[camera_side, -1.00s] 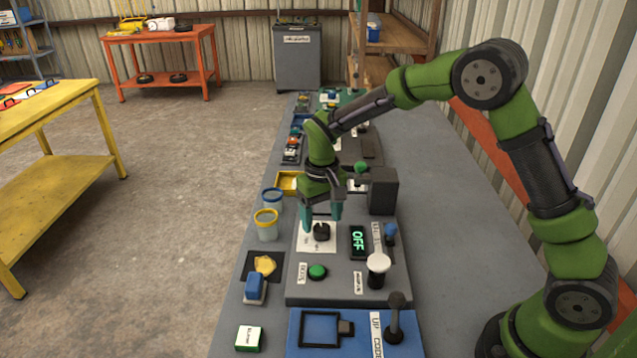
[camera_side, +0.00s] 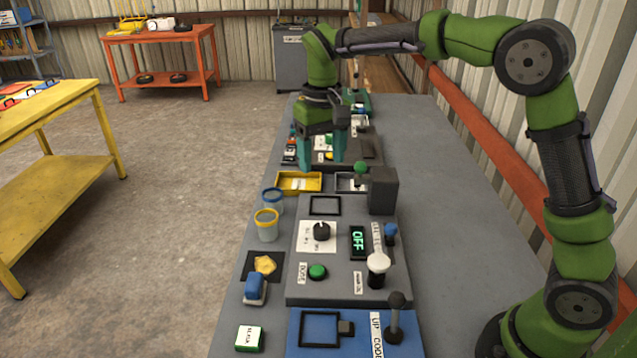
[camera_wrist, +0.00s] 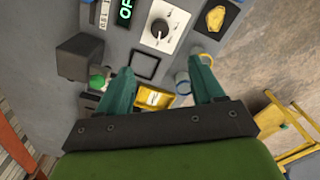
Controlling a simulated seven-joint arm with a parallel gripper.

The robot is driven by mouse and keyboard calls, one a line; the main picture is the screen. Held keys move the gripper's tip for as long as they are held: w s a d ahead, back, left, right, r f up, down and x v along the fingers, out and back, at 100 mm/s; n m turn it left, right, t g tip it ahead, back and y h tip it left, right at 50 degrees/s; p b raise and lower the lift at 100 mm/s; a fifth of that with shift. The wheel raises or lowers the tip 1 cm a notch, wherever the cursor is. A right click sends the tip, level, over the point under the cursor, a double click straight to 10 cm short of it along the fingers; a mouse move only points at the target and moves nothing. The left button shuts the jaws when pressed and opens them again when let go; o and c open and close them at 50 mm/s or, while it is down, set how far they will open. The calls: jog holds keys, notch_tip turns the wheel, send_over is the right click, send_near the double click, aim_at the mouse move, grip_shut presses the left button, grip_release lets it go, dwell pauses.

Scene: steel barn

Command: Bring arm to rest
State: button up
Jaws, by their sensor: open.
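My gripper (camera_side: 324,163) hangs from my green arm above the workbench, fingers pointing down. Its two teal fingers are apart with nothing between them. In the side view it appears in front of the far panels, over the yellow tray. In the wrist view the open fingers (camera_wrist: 160,92) frame a square black outline and the yellow tray (camera_wrist: 155,98). The black knob (camera_side: 321,231) on its white dial card stands free of the gripper; it also shows in the wrist view (camera_wrist: 160,28).
The grey panel (camera_side: 290,285) carries a display (camera_side: 358,241) reading OFF, a green button (camera_side: 317,271) and a white-topped lever (camera_side: 378,262). A dark box (camera_side: 383,190) stands behind it. Two cups (camera_side: 266,226) stand at its left. The bench's right side is bare.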

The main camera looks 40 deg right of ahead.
jog(key=s+d+r+t+y, duration=0.1)
jog(key=s+t, duration=0.2)
jog(key=s, duration=0.8)
jog(key=s+d+r+m+t+y, duration=0.1)
jog(key=s+t, duration=0.3)
jog(key=s, duration=0.7)
jog(key=shift+r+m, duration=0.3)
jog(key=shift+r, duration=0.05)
